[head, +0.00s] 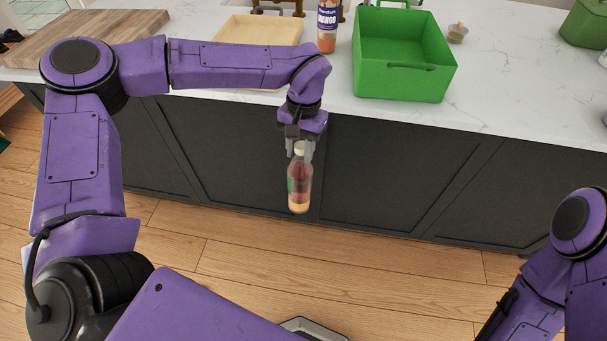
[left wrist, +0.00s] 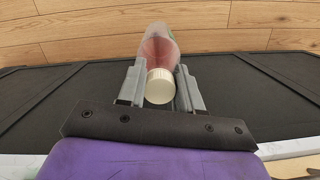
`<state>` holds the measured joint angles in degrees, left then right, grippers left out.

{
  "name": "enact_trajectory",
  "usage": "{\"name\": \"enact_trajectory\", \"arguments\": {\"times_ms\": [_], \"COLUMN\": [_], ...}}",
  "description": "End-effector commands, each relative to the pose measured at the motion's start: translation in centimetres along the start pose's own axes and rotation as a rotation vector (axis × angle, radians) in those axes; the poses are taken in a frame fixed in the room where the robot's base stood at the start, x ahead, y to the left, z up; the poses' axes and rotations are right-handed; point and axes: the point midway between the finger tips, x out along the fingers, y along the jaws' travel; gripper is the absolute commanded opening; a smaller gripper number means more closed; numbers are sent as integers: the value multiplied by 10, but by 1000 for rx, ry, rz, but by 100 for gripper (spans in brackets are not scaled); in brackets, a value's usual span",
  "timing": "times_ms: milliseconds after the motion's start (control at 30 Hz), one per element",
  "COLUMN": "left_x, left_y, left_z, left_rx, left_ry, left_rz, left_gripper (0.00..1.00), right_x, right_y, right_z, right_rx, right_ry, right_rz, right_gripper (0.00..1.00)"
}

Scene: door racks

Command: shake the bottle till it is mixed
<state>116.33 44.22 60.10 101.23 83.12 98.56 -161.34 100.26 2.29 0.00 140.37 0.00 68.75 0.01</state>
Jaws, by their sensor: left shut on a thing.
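A clear bottle (head: 299,188) with reddish liquid, a paler yellowish layer at its bottom and a cream cap hangs upright in the head view, in front of the dark counter front. My left gripper (head: 301,149) is shut on it near its neck, just below the cap. In the left wrist view the bottle (left wrist: 158,48) points away from the camera, its cap between the two fingers of my left gripper (left wrist: 160,86). My right gripper is not in view; only part of that arm shows at the lower right.
The white counter (head: 500,85) holds a green bin (head: 400,83), a purple-labelled bottle (head: 328,28), a beige tray (head: 228,32), a wooden board (head: 95,32) and a small jar (head: 457,32). The wooden floor (head: 230,250) below the held bottle is clear.

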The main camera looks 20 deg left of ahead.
Motion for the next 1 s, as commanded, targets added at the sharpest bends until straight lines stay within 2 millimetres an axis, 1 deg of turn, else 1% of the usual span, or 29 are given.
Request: {"name": "enact_trajectory", "arguments": {"times_ms": [33, 67, 100, 167, 200, 233, 300, 333, 367, 400, 433, 467, 500, 533, 567, 600, 633, 667, 700, 767, 800, 833, 900, 933, 1000], "left_x": [-43, -61, -62, -7, 6, -4, -62, -65, -46, -7, 6, 3, -34, -57, -66, -46, -14, 3, 3, -51, -66, -55, 3, 6, 0], "left_y": [1, 1, 0, 0, 0, 1, 1, 1, 0, 0, 0, 1, 2, 1, 1, 0, 0, 0, 1, 1, 1, 0, 0, 1, 1], "left_z": [3, 6, 8, 4, 1, 0, 6, 8, 7, 4, 2, 0, 2, 5, 8, 7, 6, 3, 0, 4, 8, 8, 3, 0, -1], "left_rx": [-1, -2, -1, 2, 1, 1, -1, -2, -1, 2, 1, 1, -1, -1, -2, 0, 2, 2, 1, -2, -2, -1, 2, 1, 0], "left_ry": [21, 21, 8, -16, -9, 4, 23, 13, -3, -17, -12, -1, 20, 24, 17, -3, -16, -15, -1, 24, 17, 3, -15, -5, 6], "left_rz": [5, 3, 3, 0, 1, 3, 3, 3, 1, 0, 1, 2, 5, 4, 3, 1, 0, 0, 2, 4, 3, 1, 0, 2, 2], "left_gripper": [0, 0, 0, 0, 0, 0, 0, 0, 0, 0, 0, 0, 0, 0, 0, 0, 0, 0, 0, 0, 0, 0, 0, 0, 0], "right_x": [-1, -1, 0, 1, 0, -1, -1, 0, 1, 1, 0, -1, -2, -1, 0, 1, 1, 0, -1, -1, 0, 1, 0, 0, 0], "right_y": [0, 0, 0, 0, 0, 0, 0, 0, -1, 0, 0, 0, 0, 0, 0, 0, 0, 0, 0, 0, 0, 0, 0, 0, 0], "right_z": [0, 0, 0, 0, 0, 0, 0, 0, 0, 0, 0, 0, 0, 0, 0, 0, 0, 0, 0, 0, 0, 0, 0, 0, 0], "right_rx": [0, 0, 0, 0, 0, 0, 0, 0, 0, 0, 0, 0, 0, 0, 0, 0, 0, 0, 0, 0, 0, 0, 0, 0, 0], "right_ry": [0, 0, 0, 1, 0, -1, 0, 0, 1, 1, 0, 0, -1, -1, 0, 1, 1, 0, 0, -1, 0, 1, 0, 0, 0], "right_rz": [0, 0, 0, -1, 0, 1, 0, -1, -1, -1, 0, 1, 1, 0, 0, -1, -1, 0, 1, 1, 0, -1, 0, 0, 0], "right_gripper": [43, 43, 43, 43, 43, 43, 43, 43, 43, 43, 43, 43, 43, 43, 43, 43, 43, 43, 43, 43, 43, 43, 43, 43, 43]}}
